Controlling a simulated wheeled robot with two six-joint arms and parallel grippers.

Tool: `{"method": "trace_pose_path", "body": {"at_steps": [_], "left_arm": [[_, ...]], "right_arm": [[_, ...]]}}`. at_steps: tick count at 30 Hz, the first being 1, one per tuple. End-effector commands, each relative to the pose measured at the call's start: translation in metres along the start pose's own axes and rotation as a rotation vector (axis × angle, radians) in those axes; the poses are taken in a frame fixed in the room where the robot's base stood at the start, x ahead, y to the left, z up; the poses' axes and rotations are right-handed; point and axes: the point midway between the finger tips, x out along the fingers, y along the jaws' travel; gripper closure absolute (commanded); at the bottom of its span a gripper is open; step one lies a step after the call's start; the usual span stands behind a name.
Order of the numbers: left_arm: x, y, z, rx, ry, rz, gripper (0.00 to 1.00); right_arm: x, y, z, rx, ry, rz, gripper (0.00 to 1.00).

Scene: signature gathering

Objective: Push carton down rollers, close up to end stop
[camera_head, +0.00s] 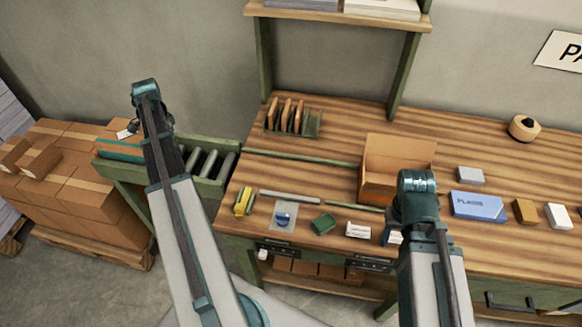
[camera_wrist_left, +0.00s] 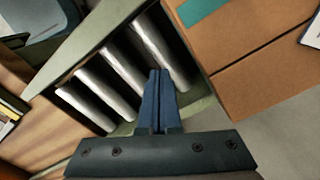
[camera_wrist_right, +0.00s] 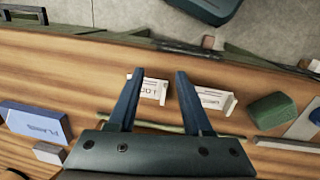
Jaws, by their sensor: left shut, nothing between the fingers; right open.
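The carton (camera_head: 118,151) with teal tape sits at the outer left end of the green-framed rollers (camera_head: 211,163) in the head view, partly behind my left arm. In the left wrist view the carton (camera_wrist_left: 262,62) is at upper right, with bare rollers (camera_wrist_left: 108,82) to its left. My left gripper (camera_wrist_left: 158,73) is shut and empty over the rollers, close beside the carton; I cannot tell whether it touches. I cannot pick out the end stop.
Stacked cartons (camera_head: 75,185) on a pallet stand left of the rollers. The wooden table (camera_head: 330,165) joins the rollers on the right. It holds an open brown box (camera_head: 392,160), a blue box (camera_head: 478,206), a green block (camera_head: 323,223) and a tape roll (camera_head: 523,128).

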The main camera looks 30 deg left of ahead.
Motion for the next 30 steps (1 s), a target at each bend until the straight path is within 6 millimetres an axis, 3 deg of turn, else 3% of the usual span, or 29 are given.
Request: {"method": "trace_pose_path", "body": {"at_steps": [8, 30], "left_arm": [[-0.005, 0.001, -0.001, 0.000, 0.000, 0.000, 1.00], [-0.075, 0.001, -0.001, 0.000, 0.000, 0.000, 1.00]], "right_arm": [[-0.005, 0.000, 0.000, 0.000, 0.000, 0.000, 0.50], [-0.074, 0.007, 0.004, -0.001, 0.000, 0.000, 0.50]]}}
